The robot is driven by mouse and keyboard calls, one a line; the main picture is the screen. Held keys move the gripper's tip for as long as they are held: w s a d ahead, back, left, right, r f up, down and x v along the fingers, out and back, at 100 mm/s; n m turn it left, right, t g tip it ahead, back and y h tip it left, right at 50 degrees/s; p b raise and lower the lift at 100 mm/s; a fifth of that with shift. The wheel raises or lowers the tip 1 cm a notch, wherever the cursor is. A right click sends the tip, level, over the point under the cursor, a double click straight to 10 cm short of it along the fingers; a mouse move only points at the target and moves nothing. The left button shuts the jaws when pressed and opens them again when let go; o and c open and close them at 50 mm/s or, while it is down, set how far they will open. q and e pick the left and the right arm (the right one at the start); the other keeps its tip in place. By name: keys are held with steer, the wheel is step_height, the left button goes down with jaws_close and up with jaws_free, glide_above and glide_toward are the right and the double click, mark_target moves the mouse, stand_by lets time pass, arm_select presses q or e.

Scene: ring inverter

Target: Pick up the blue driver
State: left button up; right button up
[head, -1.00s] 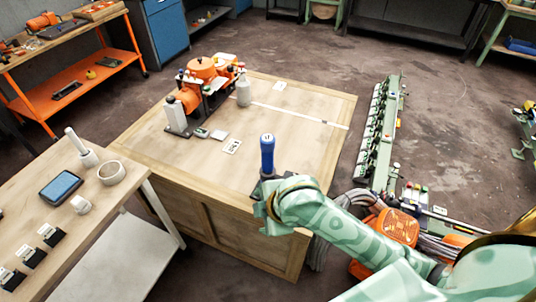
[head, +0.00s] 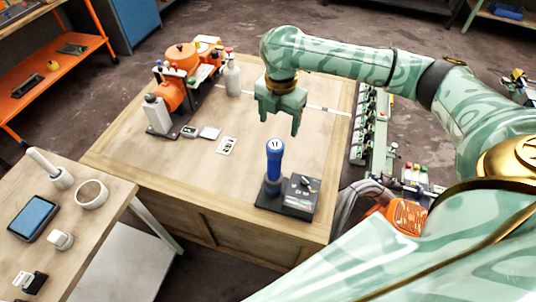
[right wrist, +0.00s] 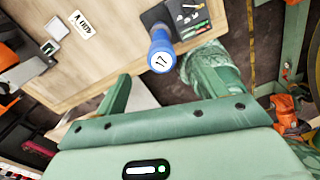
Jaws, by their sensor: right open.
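The blue driver (head: 275,158) stands upright in a dark holder block (head: 300,199) near the front edge of the wooden workbench. Its round top has a white label; it also shows in the right wrist view (right wrist: 161,50). My right gripper (head: 278,120) points down, open and empty, above the driver and slightly beyond it in the head view. In the right wrist view its two fingers (right wrist: 172,90) are spread, with the driver top beyond them and the fingers not touching it. My left gripper is not in view.
An orange machine (head: 181,92) with bottles stands at the workbench's far left. A marked card (head: 227,146) lies flat near the middle. Cables and an orange unit are at right.

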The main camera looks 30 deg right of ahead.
mark_target(276, 142)
steer(key=s+f, duration=0.1)
steer(key=f, duration=0.1)
steer(key=s+f+b, duration=0.1)
steer(key=f, duration=0.1)
steer(key=shift+s, duration=0.15)
steer(key=shift+w+a+f+b, duration=0.1)
steer(key=shift+w+f+b, duration=0.3)
steer(key=shift+f, duration=0.3)
steer(key=shift+w+a+f, duration=0.1)
steer(key=shift+w+f, duration=0.4)
steer(key=shift+w, duration=0.2)
steer(key=shift+f, duration=0.6)
steer(key=f, duration=0.1)
steer(key=f+b, duration=0.2)
steer(key=f, duration=0.1)
steer(key=shift+s+a, duration=0.25)
steer(key=shift+a, duration=0.15)
steer(key=shift+w+f, duration=0.15)
steer(key=shift+r, duration=0.2)
steer(key=c, duration=1.3)
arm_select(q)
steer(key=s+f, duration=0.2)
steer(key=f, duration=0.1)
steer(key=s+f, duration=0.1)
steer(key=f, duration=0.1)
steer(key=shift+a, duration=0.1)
